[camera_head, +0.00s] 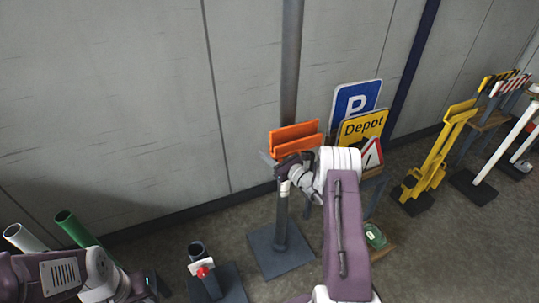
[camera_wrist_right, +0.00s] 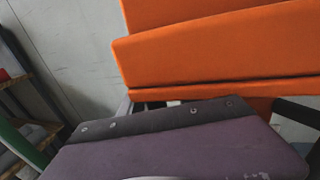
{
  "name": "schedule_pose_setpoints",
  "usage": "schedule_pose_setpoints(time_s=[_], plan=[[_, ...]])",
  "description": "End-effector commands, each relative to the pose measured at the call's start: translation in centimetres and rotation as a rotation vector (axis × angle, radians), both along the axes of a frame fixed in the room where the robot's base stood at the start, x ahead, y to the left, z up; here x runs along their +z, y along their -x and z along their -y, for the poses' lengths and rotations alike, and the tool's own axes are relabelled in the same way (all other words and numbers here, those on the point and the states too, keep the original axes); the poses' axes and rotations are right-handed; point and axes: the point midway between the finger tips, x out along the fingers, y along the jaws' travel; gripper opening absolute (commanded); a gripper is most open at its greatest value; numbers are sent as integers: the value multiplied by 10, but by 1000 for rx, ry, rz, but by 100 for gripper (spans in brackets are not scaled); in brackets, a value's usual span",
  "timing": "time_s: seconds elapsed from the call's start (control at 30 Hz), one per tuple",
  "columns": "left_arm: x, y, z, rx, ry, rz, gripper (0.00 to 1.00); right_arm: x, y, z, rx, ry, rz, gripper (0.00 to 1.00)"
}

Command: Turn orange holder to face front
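The orange holder (camera_head: 297,136) is a folded, V-like channel on the upright grey pole in the middle of the head view. Its long side runs across the picture, tilted slightly up to the right. In the right wrist view the orange holder (camera_wrist_right: 215,55) fills the upper right, close up. My right gripper (camera_head: 277,166) is just below and in front of the holder.
Signs stand right of the pole: a blue P sign (camera_head: 355,102), a yellow Depot sign (camera_head: 362,128) and a red-edged triangle (camera_head: 372,154). A yellow stand (camera_head: 437,160) is farther right. A green tube (camera_head: 75,229) and a short dark post (camera_head: 198,252) stand at the left.

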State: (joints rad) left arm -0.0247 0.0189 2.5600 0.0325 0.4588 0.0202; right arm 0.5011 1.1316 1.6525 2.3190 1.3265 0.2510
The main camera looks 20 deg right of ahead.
Motion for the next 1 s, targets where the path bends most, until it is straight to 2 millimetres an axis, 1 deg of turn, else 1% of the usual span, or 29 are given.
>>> schedule_pose_setpoints(time_s=[0.23,0.3,0.37,0.6,0.7,0.83,1.0], plan=[[0,0,0,0,0,0,36,-1,1,-1,3,-2,-2,42],[0,0,0,0,0,0,36,-1,4,1,2,-1,-3,42],[0,0,0,0,0,0,36,-1,12,4,0,-2,-5,42],[-1,0,0,0,0,0,36,-1,63,21,-4,-2,-3,42],[-1,0,0,0,0,0,36,-1,78,25,-3,-3,-2,42],[-1,0,0,0,0,0,36,-1,86,28,-1,-1,1,42],[-1,0,0,0,0,0,36,-1,87,27,1,-1,1,42]])
